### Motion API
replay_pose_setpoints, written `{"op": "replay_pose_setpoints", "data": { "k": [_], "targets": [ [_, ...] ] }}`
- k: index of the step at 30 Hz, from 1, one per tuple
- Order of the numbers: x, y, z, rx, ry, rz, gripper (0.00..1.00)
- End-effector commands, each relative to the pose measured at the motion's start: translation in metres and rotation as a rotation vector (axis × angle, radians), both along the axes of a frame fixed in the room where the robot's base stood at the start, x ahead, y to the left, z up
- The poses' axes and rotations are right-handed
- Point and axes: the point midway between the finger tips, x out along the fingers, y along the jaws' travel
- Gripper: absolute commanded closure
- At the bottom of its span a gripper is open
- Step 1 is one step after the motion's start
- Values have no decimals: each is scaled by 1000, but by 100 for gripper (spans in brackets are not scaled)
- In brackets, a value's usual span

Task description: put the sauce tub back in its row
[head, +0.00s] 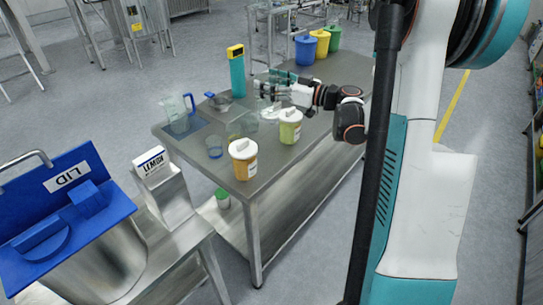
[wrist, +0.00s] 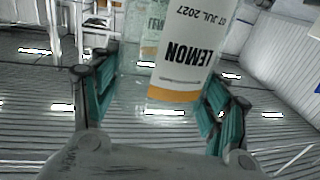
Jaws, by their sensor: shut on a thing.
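My gripper (head: 272,88) is over the steel table in the head view, its teal fingers pointing left. In the wrist view its two fingers (wrist: 160,95) flank a tub (wrist: 185,50) with a white LEMON label and an orange band, lettering upside down. It is shut on a sauce tub, seemingly this one; its grip is unclear. A second label, partly hidden, shows behind in the wrist view. In the head view an orange sauce tub (head: 243,160) with a white lid stands at the table's near corner. A yellow-green tub (head: 290,127) stands right of it, below my gripper.

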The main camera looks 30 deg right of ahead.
Motion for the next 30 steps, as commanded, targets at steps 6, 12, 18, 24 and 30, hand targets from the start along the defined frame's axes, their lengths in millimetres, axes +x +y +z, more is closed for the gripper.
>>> {"op": "replay_pose_setpoints", "data": {
  "k": [6, 12, 18, 24, 30],
  "targets": [
    [1, 0, -53, 0, 0, -2, 74],
    [1, -1, -102, 0, 0, -1, 74],
    [1, 0, -139, 0, 0, -1, 74],
    [1, 0, -150, 0, 0, -1, 74],
    [1, 0, -174, 0, 0, -1, 74]
  ]
}}
